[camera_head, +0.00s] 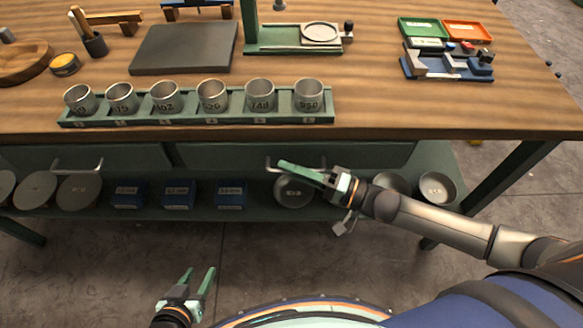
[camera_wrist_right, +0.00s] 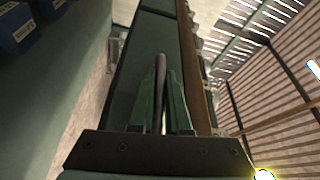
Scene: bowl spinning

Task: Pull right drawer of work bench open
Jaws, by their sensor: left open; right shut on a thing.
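The work bench has two green drawers under its wooden top. The right drawer (camera_head: 220,155) appears flush with the left drawer (camera_head: 110,157) in the head view. My right gripper (camera_head: 285,166) is at the right drawer's bar handle (camera_head: 312,163). In the right wrist view the handle (camera_wrist_right: 161,75) runs between the two green fingers of this gripper (camera_wrist_right: 160,95), which is shut on it. The left drawer has its own handle (camera_head: 78,166). My left gripper (camera_head: 198,278) is open and empty, low over the floor in front of the bench.
A green rack (camera_head: 190,117) of numbered metal cups stands along the bench's front edge. Blue boxes (camera_head: 179,194) and round metal dishes (camera_head: 437,188) are on the shelf below. The floor (camera_head: 110,275) in front is clear around my left gripper.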

